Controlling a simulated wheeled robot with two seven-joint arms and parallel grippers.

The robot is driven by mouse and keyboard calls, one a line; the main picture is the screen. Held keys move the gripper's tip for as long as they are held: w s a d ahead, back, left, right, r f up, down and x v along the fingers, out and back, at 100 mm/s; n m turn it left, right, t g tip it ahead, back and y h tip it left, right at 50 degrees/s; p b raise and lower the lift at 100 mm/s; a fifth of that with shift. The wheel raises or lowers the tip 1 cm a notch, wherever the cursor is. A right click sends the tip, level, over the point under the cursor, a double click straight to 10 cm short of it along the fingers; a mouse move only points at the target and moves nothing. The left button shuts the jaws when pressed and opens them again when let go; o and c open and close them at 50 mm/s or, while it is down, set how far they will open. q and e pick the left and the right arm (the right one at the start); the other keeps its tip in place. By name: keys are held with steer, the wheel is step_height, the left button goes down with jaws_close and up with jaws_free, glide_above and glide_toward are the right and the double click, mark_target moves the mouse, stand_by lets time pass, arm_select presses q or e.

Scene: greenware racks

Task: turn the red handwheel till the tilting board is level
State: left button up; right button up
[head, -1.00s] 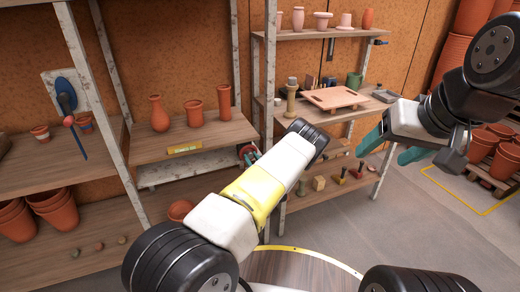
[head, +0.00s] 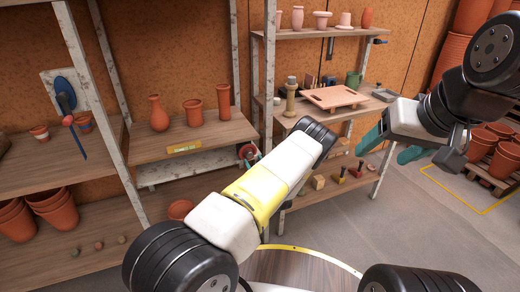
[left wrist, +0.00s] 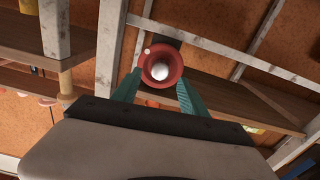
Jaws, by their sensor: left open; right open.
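The red handwheel (head: 245,150) shows at the right end of the tilting board (head: 150,148), partly hidden by my left arm. In the left wrist view the handwheel (left wrist: 149,70) is a red ring with a pale hub and a small pale knob at its upper left. My left gripper (left wrist: 159,82) is open, with one teal finger on each side of the wheel; I cannot tell whether they touch it. The board carries three terracotta vessels and a yellow strip (head: 184,147) at its front. Its exact tilt is hard to judge. My right gripper (head: 388,148) is open and empty, at the right.
Metal posts (head: 103,90) frame the racks on both sides of the board. A right-hand rack holds a pink slab (head: 335,96) and small vessels. Stacked pots (head: 486,150) stand at far right. A blue-handled fixture (head: 65,100) is at left. Grey floor between is clear.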

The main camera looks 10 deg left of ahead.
arm_select(q)
steer(key=v, duration=0.3)
steer(key=shift+s+d, duration=0.2)
steer(key=shift+s, duration=0.15)
steer(key=w+d+r+n+g+h, duration=0.1)
steer(key=w+d+r+g+h, duration=0.15)
steer(key=r, duration=0.45)
steer(key=w+d+r+g+h, duration=0.1)
steer(key=r+h, duration=0.2)
steer(key=r, duration=0.5)
steer(key=s+d+r+m+g+h, duration=0.1)
steer(key=s+d+r+h, duration=0.2)
steer(key=r, duration=0.5)
steer(key=s+d+r+m+g+h, duration=0.1)
steer(key=s+r+m+h, duration=0.15)
steer(key=s+r, duration=0.45)
steer(key=s+r+m+g+h, duration=0.1)
steer(key=s+r, duration=0.4)
steer(key=s, duration=0.2)
steer(key=s+r+m+h, duration=0.1)
steer(key=s+r+m, duration=0.1)
steer(key=s+r, duration=0.35)
steer(key=s+a+m+g, duration=0.2)
steer(key=s+a, duration=0.1)
steer(key=s, duration=1.6)
steer(key=shift+a+f+y, duration=0.35)
steer(key=shift+f+y, duration=0.05)
steer(key=shift+f, duration=0.05)
